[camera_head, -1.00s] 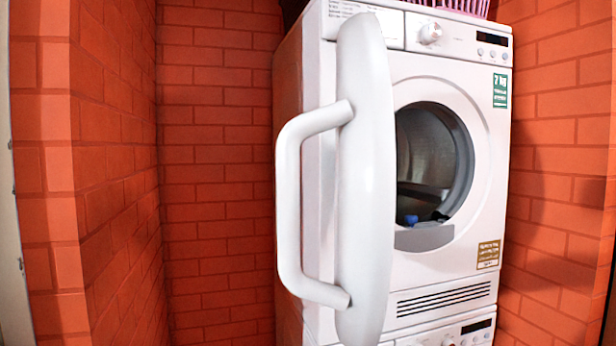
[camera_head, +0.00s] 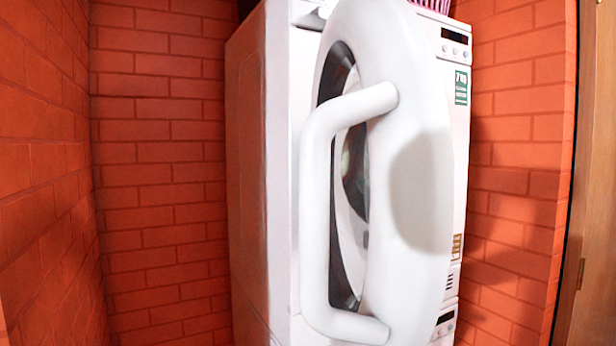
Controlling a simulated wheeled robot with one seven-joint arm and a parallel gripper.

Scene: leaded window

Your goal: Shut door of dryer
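The dryer (camera_head: 274,200) is a white front-loading machine against the brick walls, seen at an angle from its left side. A thick white bar handle (camera_head: 316,200) shows at the door's left. The dark ring of the drum opening (camera_head: 352,170) is partly visible behind the handle and the door; the rest is hidden. A grey patch that looks like a shadow lies on the door. My gripper is not in view.
Orange brick walls stand at the left (camera_head: 45,170) and right (camera_head: 515,150). A brown door or frame (camera_head: 590,220) is at the far right edge. A pink basket (camera_head: 434,6) sits on top of the dryer. A second machine's panel shows below.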

